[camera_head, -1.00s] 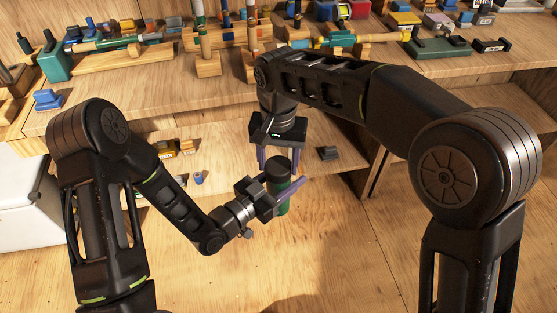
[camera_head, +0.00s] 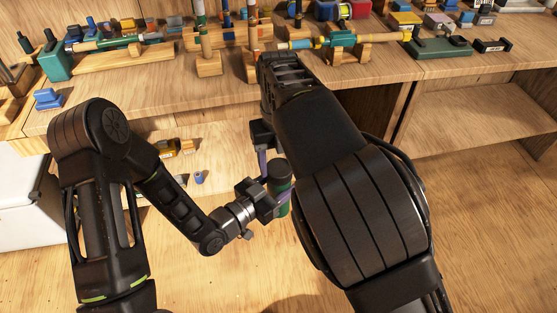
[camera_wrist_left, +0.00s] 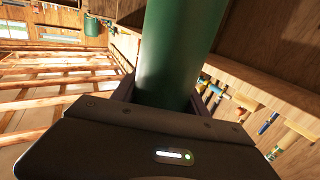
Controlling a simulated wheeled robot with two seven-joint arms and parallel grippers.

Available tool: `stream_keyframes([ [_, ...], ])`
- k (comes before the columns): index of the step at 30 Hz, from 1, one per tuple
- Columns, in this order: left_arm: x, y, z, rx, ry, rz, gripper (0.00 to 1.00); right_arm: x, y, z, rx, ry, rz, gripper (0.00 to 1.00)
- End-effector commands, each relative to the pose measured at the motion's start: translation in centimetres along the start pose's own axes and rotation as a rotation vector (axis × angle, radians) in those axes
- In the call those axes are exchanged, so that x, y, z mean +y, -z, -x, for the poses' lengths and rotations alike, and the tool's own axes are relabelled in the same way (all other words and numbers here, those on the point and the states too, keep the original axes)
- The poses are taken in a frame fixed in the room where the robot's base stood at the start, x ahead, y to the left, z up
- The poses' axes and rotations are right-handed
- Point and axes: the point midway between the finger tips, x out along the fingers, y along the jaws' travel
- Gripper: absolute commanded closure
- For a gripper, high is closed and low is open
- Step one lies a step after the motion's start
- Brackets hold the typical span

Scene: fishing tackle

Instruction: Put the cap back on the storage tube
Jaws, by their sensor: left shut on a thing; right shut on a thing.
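The storage tube (camera_head: 284,207) is a green cylinder standing about upright in front of the lower shelf. It fills the upper middle of the left wrist view (camera_wrist_left: 176,52). My left gripper (camera_head: 279,195) is shut around the tube from the left. The dark cap (camera_head: 279,169) is at the tube's top end, in line with it. My right gripper (camera_head: 274,173) is shut on the cap from above, with one purple finger showing at its left side. I cannot tell whether the cap is fully seated.
The workbench (camera_head: 225,92) behind carries wooden stands, rods and colored tackle boxes. A blue item (camera_head: 48,98) lies at its left. A yellow-black item (camera_head: 168,147) and a small blue cup (camera_head: 199,177) are on the lower shelf. The floor at front is clear.

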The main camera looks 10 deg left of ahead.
Motion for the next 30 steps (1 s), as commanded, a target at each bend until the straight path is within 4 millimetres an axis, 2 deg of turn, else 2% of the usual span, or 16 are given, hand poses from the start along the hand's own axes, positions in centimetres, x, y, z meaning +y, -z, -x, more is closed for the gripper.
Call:
stream_keyframes([
  [1, -0.26, 0.65, -0.20, 0.019, 0.004, -0.007, 1.00, -0.07, 0.27, -0.25, 0.007, 0.011, -0.035, 0.83],
  [4, -0.30, 0.73, -0.22, 0.021, 0.005, -0.007, 1.00, -0.02, 0.09, 0.23, -0.008, 0.007, -0.080, 0.83],
  [13, -0.31, 0.68, -0.21, 0.019, 0.005, -0.005, 1.00, 0.02, -0.04, 0.46, -0.016, 0.000, -0.090, 0.83],
  [14, -0.30, 0.67, -0.20, 0.019, 0.005, -0.004, 1.00, 0.02, -0.04, 0.47, -0.016, 0.000, -0.090, 0.44],
  [22, -0.23, 0.58, -0.18, 0.017, 0.004, -0.005, 1.00, 0.00, -0.11, 0.53, -0.018, 0.001, -0.089, 0.23],
  [30, -0.20, 0.55, -0.17, 0.015, 0.003, -0.005, 1.00, 0.00, -0.16, 0.72, -0.020, 0.001, -0.088, 0.23],
])
